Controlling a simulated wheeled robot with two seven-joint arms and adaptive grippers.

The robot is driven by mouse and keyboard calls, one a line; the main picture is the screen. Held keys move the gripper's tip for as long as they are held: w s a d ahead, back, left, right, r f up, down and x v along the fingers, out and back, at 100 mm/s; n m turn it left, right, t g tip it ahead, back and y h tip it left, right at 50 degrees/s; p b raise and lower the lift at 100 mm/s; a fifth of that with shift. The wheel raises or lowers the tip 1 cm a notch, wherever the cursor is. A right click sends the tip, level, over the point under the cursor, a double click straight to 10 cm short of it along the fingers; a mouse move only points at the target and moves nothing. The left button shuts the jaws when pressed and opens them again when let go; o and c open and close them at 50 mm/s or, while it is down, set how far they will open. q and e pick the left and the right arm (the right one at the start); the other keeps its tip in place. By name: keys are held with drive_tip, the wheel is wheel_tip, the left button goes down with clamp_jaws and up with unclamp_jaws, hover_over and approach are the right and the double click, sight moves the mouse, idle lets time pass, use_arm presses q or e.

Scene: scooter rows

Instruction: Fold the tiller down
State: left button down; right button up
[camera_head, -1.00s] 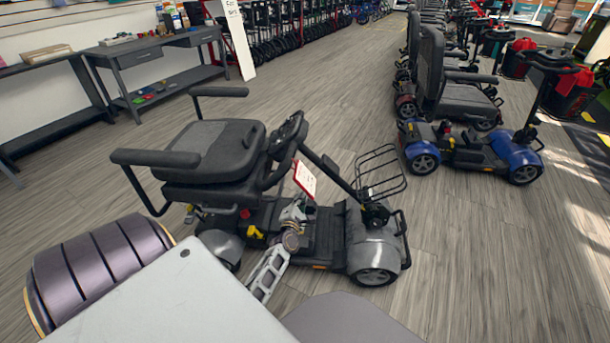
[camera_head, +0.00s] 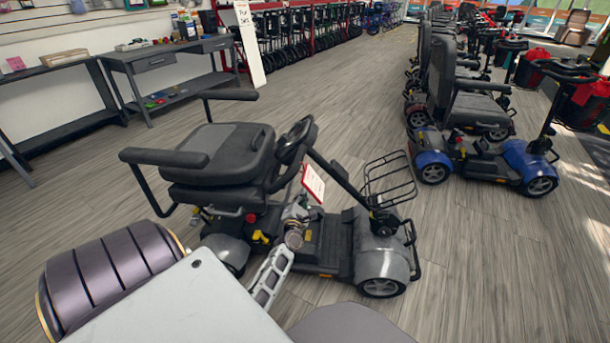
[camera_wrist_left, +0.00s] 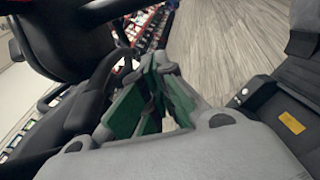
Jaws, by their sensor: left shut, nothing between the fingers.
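The grey mobility scooter (camera_head: 330,245) stands on the floor in the middle of the head view. Its tiller (camera_head: 337,177) slants from the front base up and back toward the seat (camera_head: 225,152). The dark handlebar (camera_head: 296,138) at its top sits close to the seat's front edge. A red-edged white tag (camera_head: 313,184) hangs by the tiller. My left gripper (camera_head: 298,212) is shut and empty, low beside the scooter between seat and tiller. Its green-padded fingers (camera_wrist_left: 158,68) show in the left wrist view, near the dark seat and handlebar parts. My right gripper is out of view.
A wire basket (camera_head: 388,178) is on the scooter's front. A blue scooter (camera_head: 515,180) stands at right, with more scooters behind it. Grey workbenches (camera_head: 165,50) line the back left wall. The floor (camera_head: 350,110) between is clear.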

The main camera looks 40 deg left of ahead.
use_arm(q)
drive_tip(key=w+a+r+b, duration=0.2)
drive_tip(key=w+a+r, duration=0.1)
drive_tip(key=w, duration=0.7)
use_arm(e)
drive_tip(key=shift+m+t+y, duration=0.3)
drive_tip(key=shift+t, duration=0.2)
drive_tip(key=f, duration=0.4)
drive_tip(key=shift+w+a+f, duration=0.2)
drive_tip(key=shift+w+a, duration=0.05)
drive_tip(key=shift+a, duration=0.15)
use_arm(q)
drive_tip(key=shift+w+r, duration=0.15)
drive_tip(key=shift+r, duration=0.05)
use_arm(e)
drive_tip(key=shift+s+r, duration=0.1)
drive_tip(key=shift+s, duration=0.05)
